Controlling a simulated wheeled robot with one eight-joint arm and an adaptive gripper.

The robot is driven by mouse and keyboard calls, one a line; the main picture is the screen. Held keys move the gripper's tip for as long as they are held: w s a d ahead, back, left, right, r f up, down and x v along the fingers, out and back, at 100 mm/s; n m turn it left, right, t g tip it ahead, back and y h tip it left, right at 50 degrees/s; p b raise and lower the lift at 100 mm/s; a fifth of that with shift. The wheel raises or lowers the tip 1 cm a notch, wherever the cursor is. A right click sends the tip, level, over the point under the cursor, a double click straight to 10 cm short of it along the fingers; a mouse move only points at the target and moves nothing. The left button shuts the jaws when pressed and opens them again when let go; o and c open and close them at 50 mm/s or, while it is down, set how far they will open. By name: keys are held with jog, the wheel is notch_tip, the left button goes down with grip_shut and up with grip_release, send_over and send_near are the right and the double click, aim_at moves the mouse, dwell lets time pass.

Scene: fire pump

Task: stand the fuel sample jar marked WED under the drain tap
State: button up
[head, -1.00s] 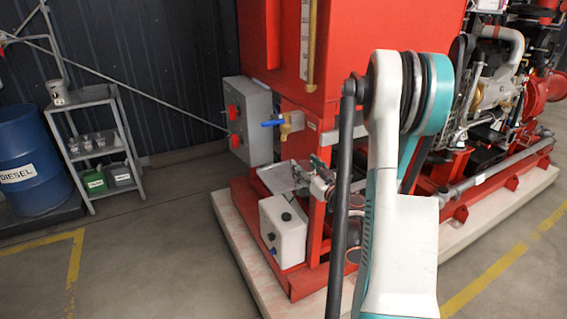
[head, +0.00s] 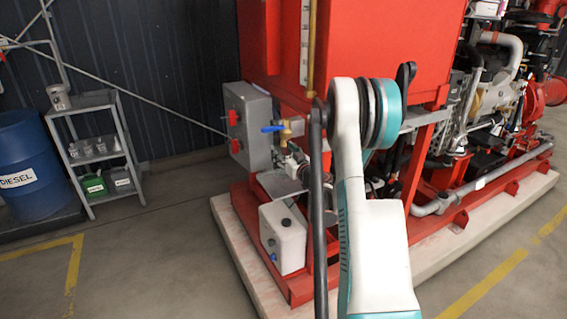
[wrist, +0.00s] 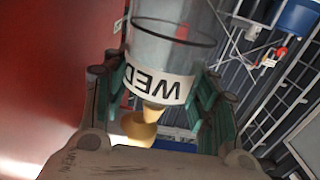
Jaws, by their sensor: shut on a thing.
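The clear jar marked WED (wrist: 168,50) is held between the fingers of my gripper (wrist: 157,90), which is shut on it. Its label reads upside down in the wrist view, where the room also appears inverted. The brass drain tap (head: 286,131) with a blue lever is on the red unit in the head view. Brass parts of it (wrist: 138,130) show close to the label end of the jar in the wrist view. A grey plate (head: 278,185) sits below the tap. In the head view my gripper is small and partly hidden by my arm beside the tap; the exact jar-to-tap gap cannot be told.
A grey control box (head: 250,125) with red switches is left of the tap. A white tank (head: 283,238) stands below the plate. A shelf (head: 92,104) with small jars and cans, and a blue diesel drum (head: 28,165), stand at left. The floor between is clear.

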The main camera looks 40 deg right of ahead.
notch_tip(320, 180, down, 4)
jog(key=shift+w+r+b, duration=0.1)
jog(key=shift+b, duration=0.9)
jog(key=shift+r, duration=0.15)
jog(key=o, duration=1.5)
jog(key=shift+p+v, duration=0.7)
jog(key=shift+v, duration=5.35)
jog(key=shift+d, duration=0.1)
